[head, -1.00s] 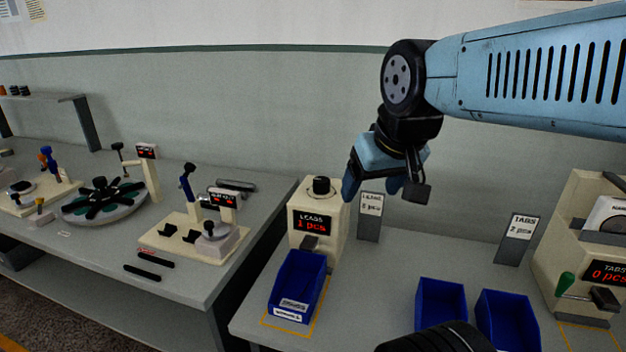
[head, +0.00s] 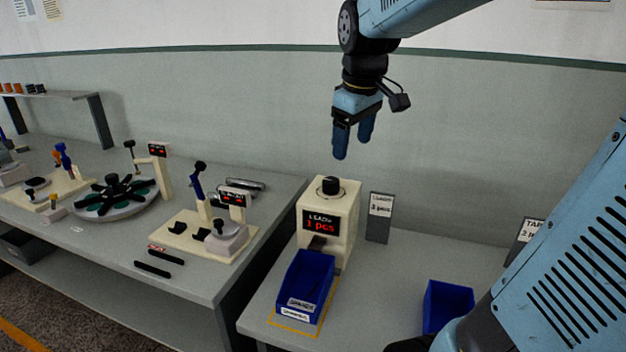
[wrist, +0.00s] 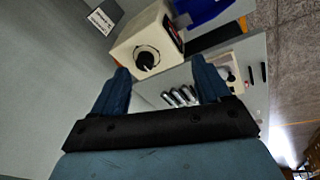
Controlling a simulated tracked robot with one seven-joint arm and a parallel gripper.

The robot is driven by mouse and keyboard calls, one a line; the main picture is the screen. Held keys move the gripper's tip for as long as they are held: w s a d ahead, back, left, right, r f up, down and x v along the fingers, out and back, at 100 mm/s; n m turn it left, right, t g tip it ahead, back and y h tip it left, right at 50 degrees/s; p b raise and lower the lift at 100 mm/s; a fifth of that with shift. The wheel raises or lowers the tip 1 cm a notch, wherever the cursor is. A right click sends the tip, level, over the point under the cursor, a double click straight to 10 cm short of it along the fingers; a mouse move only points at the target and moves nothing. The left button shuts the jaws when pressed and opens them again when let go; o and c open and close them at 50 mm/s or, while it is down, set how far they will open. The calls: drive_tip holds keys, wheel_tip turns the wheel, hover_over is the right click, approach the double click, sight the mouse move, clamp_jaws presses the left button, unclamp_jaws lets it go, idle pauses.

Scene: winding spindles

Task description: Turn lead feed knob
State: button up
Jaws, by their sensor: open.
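The lead feeder (head: 327,214) is a cream box on the right-hand table, with a red display reading 1 pcs. Its black knob (head: 331,186) sits on top. In the wrist view the knob (wrist: 146,60) shows beyond the fingers, near the left finger's tip. My gripper (head: 353,148) is open and empty, pointing down above and slightly right of the knob, well apart from it. A blue bin (head: 305,279) stands in front of the feeder, under its chute.
A LEADS sign (head: 379,217) stands just right of the feeder. Another blue bin (head: 447,304) is further right. The left table (head: 215,283) carries a black-armed turntable (head: 118,196) and a cream fixture (head: 203,235). The air around the knob looks clear.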

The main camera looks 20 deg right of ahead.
sight(331, 179)
drive_tip(key=w+f+n+g, duration=0.35)
drive_tip(key=w+n, duration=0.25)
drive_tip(key=w, duration=0.9)
drive_tip(key=shift+t, duration=0.35)
drive_tip(key=f, duration=1.4)
drive_tip(key=shift+w+d+f, duration=0.1)
drive_tip(key=shift+d, duration=0.3)
drive_tip(key=shift+c, duration=0.4)
drive_tip(key=c, duration=0.9)
drive_tip(key=shift+a, duration=0.2)
drive_tip(key=shift+c, duration=0.3)
drive_tip(key=shift+d, duration=0.15)
